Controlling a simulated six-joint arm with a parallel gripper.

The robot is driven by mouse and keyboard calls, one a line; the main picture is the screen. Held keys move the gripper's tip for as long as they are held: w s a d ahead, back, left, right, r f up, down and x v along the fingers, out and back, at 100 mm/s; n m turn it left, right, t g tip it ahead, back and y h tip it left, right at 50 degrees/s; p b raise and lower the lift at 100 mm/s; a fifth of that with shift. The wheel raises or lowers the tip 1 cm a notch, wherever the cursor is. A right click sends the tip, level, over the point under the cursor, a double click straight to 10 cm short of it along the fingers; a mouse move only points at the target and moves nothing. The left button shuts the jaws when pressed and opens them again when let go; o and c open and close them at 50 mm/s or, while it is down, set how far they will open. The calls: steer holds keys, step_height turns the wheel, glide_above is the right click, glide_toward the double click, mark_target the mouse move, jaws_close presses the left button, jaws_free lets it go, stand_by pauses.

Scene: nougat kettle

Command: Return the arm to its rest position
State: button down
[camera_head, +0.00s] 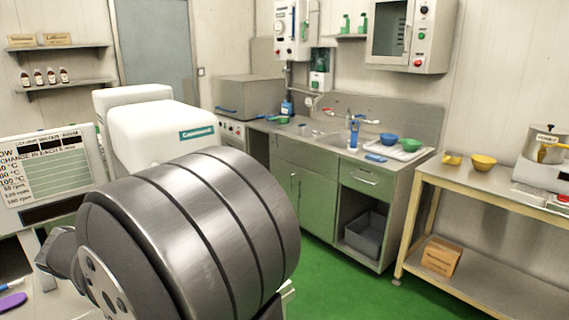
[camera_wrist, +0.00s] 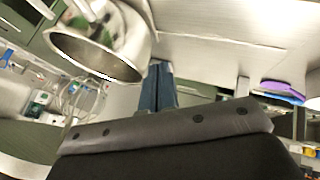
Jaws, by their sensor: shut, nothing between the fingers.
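My gripper (camera_wrist: 157,72) shows in the wrist view as two dark blue fingers side by side, shut with nothing between them. The dark gripper body fills the bottom of that view. A shiny steel vessel (camera_wrist: 125,65) with a round open rim is at the upper left of the wrist view, beside the fingertips and apart from them as far as I can tell. In the head view I do not make out my gripper. A large banded grey metal body fills the lower left there and hides what is behind it.
A purple item (camera_wrist: 283,87) lies on the pale surface right of my fingers; it also shows in the head view (camera_head: 12,301). A printed sign (camera_head: 55,175) stands at left. A green sink cabinet (camera_head: 303,195) and a shelf table (camera_head: 500,187) line the back. The green floor is clear.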

steer(key=w+d+f, duration=0.1)
steer(key=w+f, duration=0.6)
steer(key=w, duration=0.2)
steer(key=shift+f, duration=0.4)
steer(key=shift+w+d, duration=0.1)
steer(key=c, duration=2.1)
jaws_free()
